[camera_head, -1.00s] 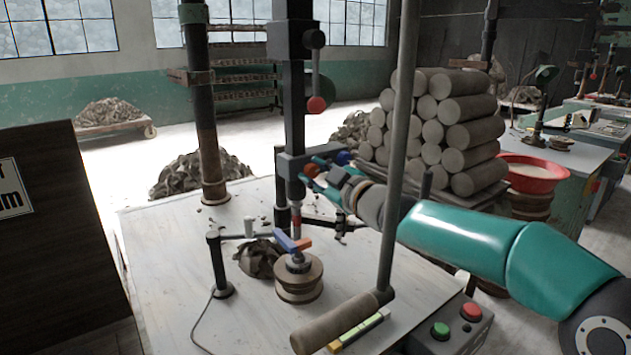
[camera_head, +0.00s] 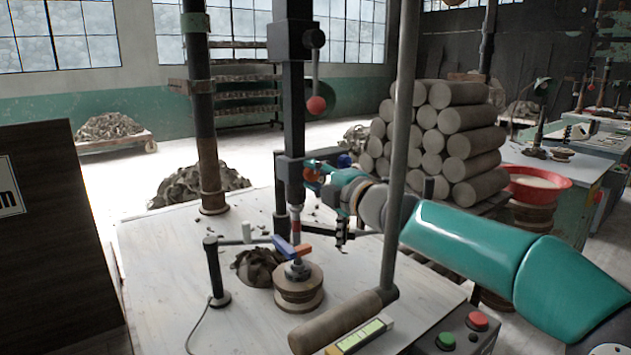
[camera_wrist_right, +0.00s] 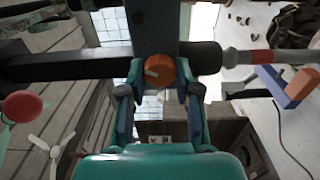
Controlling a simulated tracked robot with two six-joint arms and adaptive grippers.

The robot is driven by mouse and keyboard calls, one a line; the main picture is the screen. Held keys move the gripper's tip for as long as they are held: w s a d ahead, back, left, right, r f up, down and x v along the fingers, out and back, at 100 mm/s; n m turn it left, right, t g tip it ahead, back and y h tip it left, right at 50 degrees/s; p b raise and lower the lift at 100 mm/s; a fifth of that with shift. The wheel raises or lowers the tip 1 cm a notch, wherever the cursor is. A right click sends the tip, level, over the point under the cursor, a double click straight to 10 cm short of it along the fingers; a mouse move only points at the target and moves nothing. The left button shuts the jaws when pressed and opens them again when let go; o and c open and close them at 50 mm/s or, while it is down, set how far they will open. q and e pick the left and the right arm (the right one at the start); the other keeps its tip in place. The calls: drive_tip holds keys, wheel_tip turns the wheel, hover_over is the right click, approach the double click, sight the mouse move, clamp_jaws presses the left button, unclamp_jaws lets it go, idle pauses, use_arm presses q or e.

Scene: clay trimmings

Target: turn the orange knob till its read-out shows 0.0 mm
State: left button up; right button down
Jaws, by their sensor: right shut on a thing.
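The orange knob (camera_head: 311,175) sits on the side of the dark block on the upright black column (camera_head: 294,110). In the right wrist view the knob (camera_wrist_right: 158,71) shows a pale mark on its face and lies between my fingertips. My right gripper (camera_head: 318,170) comes from the right and is shut on the knob; its two fingers (camera_wrist_right: 160,84) stand on either side of it. My left gripper is in neither view.
A grey slanting post with a brown handle (camera_head: 335,322) stands in front of my right forearm. A red ball lever (camera_head: 316,105) hangs above the knob. Below are a round stand (camera_head: 298,287) and a blue-orange piece (camera_head: 291,248). A control box (camera_head: 462,335) is at front right.

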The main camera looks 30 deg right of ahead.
drive_tip(key=shift+a+f+n, duration=0.15)
drive_tip(key=shift+f+n, duration=0.25)
drive_tip(key=shift+n, duration=0.2)
drive_tip(key=c, duration=0.8)
unclamp_jaws()
drive_tip(key=shift+r, duration=0.15)
drive_tip(key=shift+s+r, duration=0.1)
drive_tip(key=shift+s, duration=0.2)
drive_tip(key=s, duration=0.3)
drive_tip(key=s+d, duration=0.1)
drive_tip(key=s, duration=0.7)
drive_tip(key=shift+s+d, duration=0.15)
drive_tip(key=shift+d, duration=0.2)
